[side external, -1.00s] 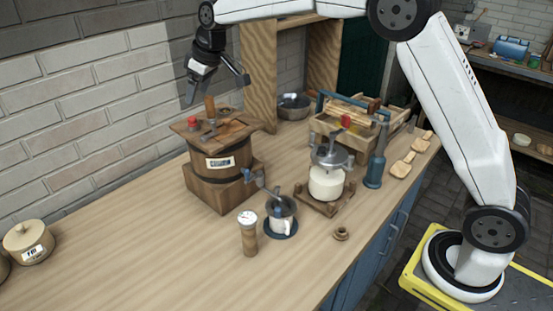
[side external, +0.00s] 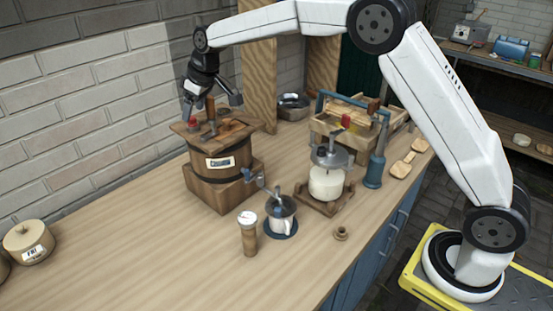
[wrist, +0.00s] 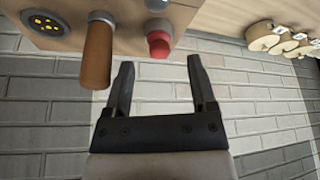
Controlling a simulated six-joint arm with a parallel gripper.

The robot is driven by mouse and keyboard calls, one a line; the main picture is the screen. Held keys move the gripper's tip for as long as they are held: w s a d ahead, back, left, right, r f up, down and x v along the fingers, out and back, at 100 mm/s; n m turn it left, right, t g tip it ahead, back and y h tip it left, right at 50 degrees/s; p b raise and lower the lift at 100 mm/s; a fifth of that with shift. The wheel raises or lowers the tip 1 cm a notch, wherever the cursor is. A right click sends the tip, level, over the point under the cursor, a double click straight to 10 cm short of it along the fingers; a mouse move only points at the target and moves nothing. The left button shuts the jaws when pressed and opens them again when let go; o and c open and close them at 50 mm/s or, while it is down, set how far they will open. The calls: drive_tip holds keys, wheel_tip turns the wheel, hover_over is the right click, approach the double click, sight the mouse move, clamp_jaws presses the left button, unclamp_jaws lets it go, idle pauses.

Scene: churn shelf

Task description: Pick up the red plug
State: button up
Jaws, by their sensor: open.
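The red plug (side external: 192,122) sits on the wooden lid of the barrel churn (side external: 221,161), near the lid's left corner. In the wrist view the red plug (wrist: 159,47) shows as a red cap on a grey collar, just beyond the fingertips and roughly in line with the gap between them. My gripper (side external: 212,103) is open and empty, low over the lid. The wrist view shows both fingers of the gripper (wrist: 160,70) spread apart, with nothing between them. I see no contact with the plug.
A wooden handle (wrist: 97,52) stands up from the lid close to the left finger. A brick wall (side external: 80,90) is behind the churn. A jar device (side external: 326,183), cup (side external: 283,218) and wooden crate (side external: 330,127) are to the right.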

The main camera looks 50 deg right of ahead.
sight(193, 124)
drive_tip(key=shift+x, duration=1.35)
clamp_jaws()
